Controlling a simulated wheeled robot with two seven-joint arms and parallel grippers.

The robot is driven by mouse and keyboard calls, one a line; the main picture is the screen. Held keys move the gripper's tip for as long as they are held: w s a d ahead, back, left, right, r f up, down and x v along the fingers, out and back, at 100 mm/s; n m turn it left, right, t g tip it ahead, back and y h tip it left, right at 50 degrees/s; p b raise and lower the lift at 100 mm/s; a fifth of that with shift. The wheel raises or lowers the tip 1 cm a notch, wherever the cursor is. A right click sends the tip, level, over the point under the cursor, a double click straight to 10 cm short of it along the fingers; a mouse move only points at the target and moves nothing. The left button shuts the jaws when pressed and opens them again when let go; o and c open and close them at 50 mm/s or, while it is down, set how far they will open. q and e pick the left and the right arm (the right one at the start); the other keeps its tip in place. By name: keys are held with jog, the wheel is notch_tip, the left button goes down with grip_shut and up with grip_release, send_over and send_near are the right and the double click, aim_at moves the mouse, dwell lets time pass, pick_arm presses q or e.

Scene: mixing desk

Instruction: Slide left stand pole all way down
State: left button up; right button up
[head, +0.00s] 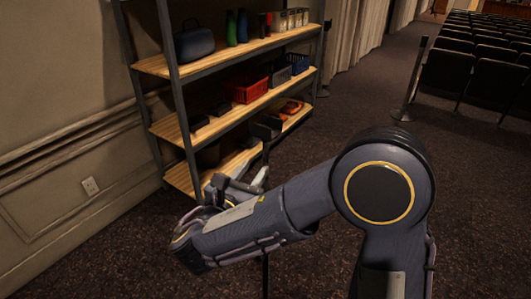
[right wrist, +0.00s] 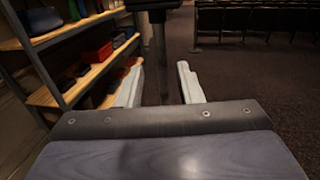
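A dark stand (head: 266,150) stands upright in front of the shelf in the head view. It has a small dark top piece (head: 268,130) and a thin pole, whose lower part shows below my right arm. My right gripper (head: 243,182) is beside the upper pole, its pale fingers pointing away from me. In the right wrist view the pole (right wrist: 163,50) rises between the two spread fingers of the gripper (right wrist: 160,82), with a gap on each side. The top piece (right wrist: 153,4) is cut by the picture's upper edge. My arm hides the pole's middle. My left gripper is not in view.
A shelf unit (head: 215,111) with a red basket (head: 247,91) and other goods stands behind the stand, along the wall. A barrier post (head: 412,80) and rows of chairs (head: 480,60) are at the right. Carpet between them is clear.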

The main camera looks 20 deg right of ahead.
aim_at(264, 156)
jog(key=p+x, duration=0.1)
jog(key=x, duration=0.6)
jog(key=shift+w+d, duration=0.25)
grip_shut()
